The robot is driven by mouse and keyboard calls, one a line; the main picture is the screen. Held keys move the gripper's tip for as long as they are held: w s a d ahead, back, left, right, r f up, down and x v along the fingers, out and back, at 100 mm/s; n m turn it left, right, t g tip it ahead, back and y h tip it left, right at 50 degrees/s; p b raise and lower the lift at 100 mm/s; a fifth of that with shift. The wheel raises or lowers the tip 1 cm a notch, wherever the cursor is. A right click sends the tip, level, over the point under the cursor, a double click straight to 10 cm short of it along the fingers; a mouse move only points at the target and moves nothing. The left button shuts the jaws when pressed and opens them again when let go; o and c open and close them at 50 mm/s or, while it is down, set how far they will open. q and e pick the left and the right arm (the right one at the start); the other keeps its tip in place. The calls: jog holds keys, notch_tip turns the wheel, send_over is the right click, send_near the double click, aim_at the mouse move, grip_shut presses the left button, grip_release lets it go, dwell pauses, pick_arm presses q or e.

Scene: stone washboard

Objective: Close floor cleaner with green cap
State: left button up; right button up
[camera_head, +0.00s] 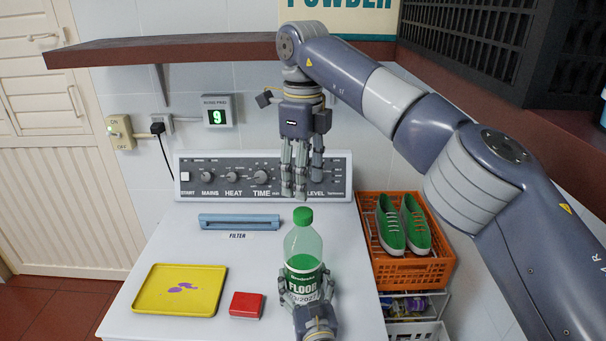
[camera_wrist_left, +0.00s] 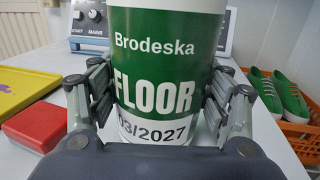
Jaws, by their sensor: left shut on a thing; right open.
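The floor cleaner bottle (camera_head: 302,250) is clear with a green label reading FLOOR and stands upright on the white machine top. The green cap (camera_head: 302,216) sits on its mouth; I cannot tell how tightly. My left gripper (camera_head: 306,292) is shut around the lower bottle from the front. In the left wrist view the label (camera_wrist_left: 165,75) fills the space between its fingers (camera_wrist_left: 160,100). My right gripper (camera_head: 299,188) points down above the cap, open and empty, its fingertips apparently clear of it.
A yellow tray (camera_head: 150,304) with purple stains and a red box (camera_head: 246,305) lie left of the bottle. The control panel (camera_head: 215,190) stands behind. An orange crate (camera_head: 400,272) with green shoes is at the right. A brown shelf (camera_head: 170,48) hangs above.

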aim_at(303, 212)
jog(key=shift+n, duration=0.3)
notch_tip(303, 212, down, 8)
dwell(0.7)
jog(key=c, duration=1.1)
jog(key=shift+c, duration=0.2)
